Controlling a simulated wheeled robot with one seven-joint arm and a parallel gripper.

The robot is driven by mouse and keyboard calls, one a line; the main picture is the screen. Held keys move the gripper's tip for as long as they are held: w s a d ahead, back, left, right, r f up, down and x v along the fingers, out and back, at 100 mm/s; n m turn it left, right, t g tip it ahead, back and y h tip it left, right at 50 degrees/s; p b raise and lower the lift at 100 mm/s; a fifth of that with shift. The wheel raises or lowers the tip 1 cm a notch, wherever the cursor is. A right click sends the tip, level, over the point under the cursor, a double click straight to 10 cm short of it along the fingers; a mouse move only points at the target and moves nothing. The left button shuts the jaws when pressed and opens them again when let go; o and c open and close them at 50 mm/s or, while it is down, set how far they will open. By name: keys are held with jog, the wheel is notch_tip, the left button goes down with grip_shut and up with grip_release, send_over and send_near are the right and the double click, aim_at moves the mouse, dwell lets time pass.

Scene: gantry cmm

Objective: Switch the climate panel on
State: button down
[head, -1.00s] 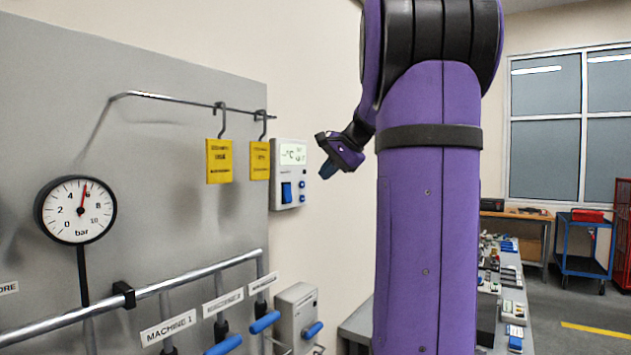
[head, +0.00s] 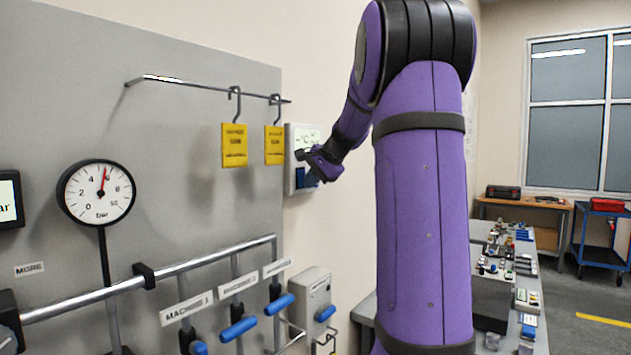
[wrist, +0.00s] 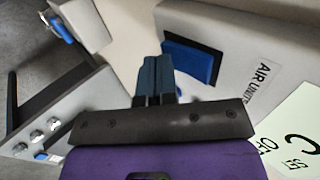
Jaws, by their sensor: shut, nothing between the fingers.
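The climate panel (head: 290,140) is a white box on the wall right of the grey board. My gripper (head: 308,168) is in front of it in the head view and hides much of its lower face. In the wrist view the panel's face (wrist: 230,35) carries the label "AIR UNIT", a blue rocker switch (wrist: 200,62) in a dark frame and a pale display (wrist: 297,135) with "C", "OFF" and "SET". My gripper (wrist: 157,62) is shut and empty, its fingertips close beside the rocker's edge. I cannot tell whether they touch it.
Two yellow tags (head: 234,146) hang from a rail left of the panel. A pressure gauge (head: 97,193) and blue-handled valves (head: 238,329) are on the board. A grey box with a blue handle (head: 312,300) is below the panel. A cluttered bench (head: 528,300) stands at right.

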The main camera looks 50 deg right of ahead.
jog(key=shift+w, duration=0.1)
jog(key=shift+w+f, duration=0.1)
jog(key=shift+w, duration=0.05)
dwell(0.3)
